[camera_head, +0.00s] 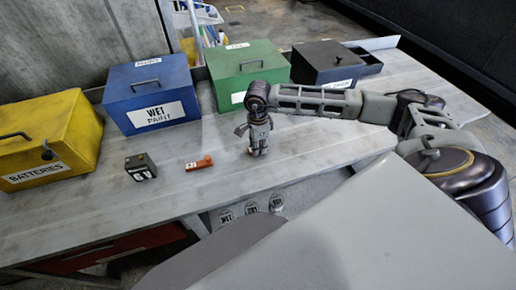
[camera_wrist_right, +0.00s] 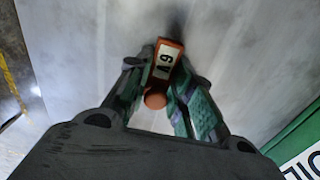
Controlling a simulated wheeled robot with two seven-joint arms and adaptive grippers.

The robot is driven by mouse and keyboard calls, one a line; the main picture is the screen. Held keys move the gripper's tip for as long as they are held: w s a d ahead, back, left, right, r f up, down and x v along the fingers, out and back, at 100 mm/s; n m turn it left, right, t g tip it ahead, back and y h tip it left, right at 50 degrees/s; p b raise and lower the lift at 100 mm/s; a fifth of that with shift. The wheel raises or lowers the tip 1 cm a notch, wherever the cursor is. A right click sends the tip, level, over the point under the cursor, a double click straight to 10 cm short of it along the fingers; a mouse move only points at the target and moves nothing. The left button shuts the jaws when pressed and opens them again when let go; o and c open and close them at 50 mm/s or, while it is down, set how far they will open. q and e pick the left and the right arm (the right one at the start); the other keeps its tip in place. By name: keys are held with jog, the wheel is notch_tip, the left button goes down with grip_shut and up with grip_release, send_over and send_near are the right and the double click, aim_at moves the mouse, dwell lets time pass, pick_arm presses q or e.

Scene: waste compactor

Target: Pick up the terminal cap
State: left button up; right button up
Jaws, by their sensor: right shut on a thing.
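In the right wrist view an orange terminal cap (camera_wrist_right: 155,99) with a round end and a white label sits between the fingers of my right gripper (camera_wrist_right: 160,85). The label appears upside down. In the head view my right gripper (camera_head: 258,150) points down at the table, in front of the green box. It is shut on the cap, which it mostly hides there. A similar orange piece (camera_head: 200,163) with a pale label lies on the table to its left, apart from the gripper. My left gripper is not in view.
A small dark block labelled 6V (camera_head: 140,167) stands on the grey table (camera_head: 115,205). Behind are yellow (camera_head: 75,130), blue (camera_head: 180,85), green (camera_head: 262,62) and black (camera_head: 325,62) boxes with handles. The table's front left is clear.

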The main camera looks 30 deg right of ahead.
jog(key=shift+r, duration=0.85)
notch_tip(320, 180, up, 7)
jog(key=shift+f+b, duration=0.1)
jog(key=shift+b, duration=0.25)
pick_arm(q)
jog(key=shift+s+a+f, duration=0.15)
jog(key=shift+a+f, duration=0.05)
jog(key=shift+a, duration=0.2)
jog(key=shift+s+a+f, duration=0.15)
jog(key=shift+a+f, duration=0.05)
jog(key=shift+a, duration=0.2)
pick_arm(e)
jog(key=shift+r, duration=0.75)
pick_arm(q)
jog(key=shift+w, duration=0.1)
